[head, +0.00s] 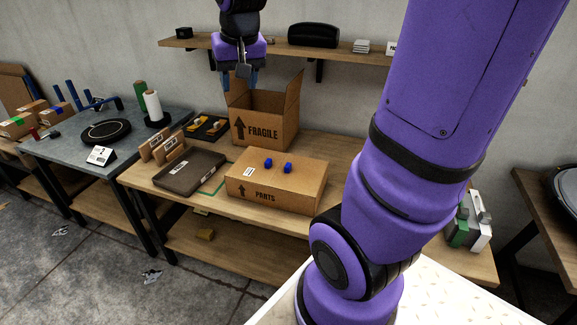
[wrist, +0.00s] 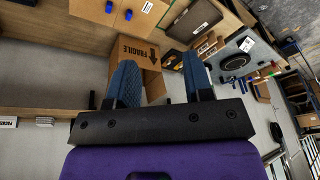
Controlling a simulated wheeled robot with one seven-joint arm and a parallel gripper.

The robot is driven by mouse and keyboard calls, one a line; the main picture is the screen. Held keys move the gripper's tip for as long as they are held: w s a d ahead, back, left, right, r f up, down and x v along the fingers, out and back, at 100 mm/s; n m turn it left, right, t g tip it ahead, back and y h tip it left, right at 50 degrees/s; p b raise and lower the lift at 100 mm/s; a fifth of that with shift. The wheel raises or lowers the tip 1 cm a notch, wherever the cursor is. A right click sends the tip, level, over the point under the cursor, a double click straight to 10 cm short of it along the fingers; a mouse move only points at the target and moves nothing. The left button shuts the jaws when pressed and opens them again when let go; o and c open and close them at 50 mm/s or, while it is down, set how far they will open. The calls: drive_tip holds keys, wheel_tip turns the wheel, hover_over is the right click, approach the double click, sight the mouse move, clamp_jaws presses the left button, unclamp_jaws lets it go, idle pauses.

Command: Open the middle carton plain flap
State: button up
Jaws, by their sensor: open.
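The brown carton marked FRAGILE (head: 268,133) stands on the wooden bench, open at the top. A plain flap (head: 293,97) stands raised on its right side; the flaps at the back are partly hidden by my gripper. My gripper (head: 240,80) points down over the carton's back left part, open, with nothing seen between its blue fingers. In the wrist view, the carton (wrist: 136,52) appears upside down beyond and between the fingers (wrist: 160,75). I cannot tell whether a finger touches a flap.
A closed PARTS carton (head: 276,190) with two blue knobs stands in front, beside a dark tray (head: 190,175). A black tray of small items (head: 206,127) lies to the left. A wall shelf (head: 270,48) runs behind my gripper. A grey table (head: 65,150) stands further left.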

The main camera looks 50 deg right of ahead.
drive_tip(key=w+d+f+m+g, duration=0.1)
drive_tip(key=w+d+f+m, duration=0.1)
drive_tip(key=w+d+f, duration=0.45)
drive_tip(key=m+g, duration=0.2)
drive_tip(key=m, duration=0.4)
approach(288, 164)
drive_tip(key=shift+s+d+y, duration=0.15)
drive_tip(key=shift+d+y, duration=0.1)
drive_tip(key=shift+y, duration=0.15)
wheel_tip(288, 164, down, 10)
drive_tip(key=shift+f, duration=0.1)
clamp_jaws()
